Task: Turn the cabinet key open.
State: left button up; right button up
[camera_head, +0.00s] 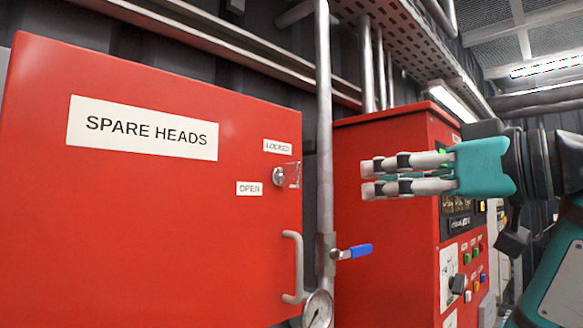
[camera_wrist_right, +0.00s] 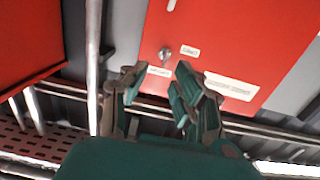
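The red spare heads cabinet (camera_head: 130,235) fills the left of the head view, its door shut. A silver lock (camera_head: 278,176) with a key (camera_head: 293,174) in it sits near the door's right edge. The key's bow looks roughly upright. A "LOCKED" label (camera_head: 277,146) is above it and an "OPEN" label (camera_head: 249,188) is at its lower left. My right gripper (camera_head: 370,178) is to the right of the key, apart from it, open and empty. In the wrist view the lock (camera_wrist_right: 165,53) shows beyond and between the parted fingers (camera_wrist_right: 158,74). My left gripper is out of view.
A grey door handle (camera_head: 293,266) is below the lock. A vertical pipe (camera_head: 325,120) with a blue-handled valve (camera_head: 358,251) and a gauge (camera_head: 318,308) runs beside the cabinet. A red control panel (camera_head: 380,260) stands behind my right gripper.

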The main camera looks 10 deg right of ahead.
aim_at(299, 167)
jog(key=shift+n+y, duration=0.3)
jog(key=p+x, duration=0.2)
jog(key=x, duration=0.3)
jog(key=r+p+x, duration=0.1)
jog(key=x, duration=0.4)
jog(key=a+r+p+x, duration=0.1)
jog(key=p+x, duration=0.1)
jog(key=x, duration=0.3)
jog(key=shift+s+a+r+p, duration=0.1)
jog(key=shift+s+r+p, duration=0.15)
jog(key=shift+p, duration=0.1)
grip_shut()
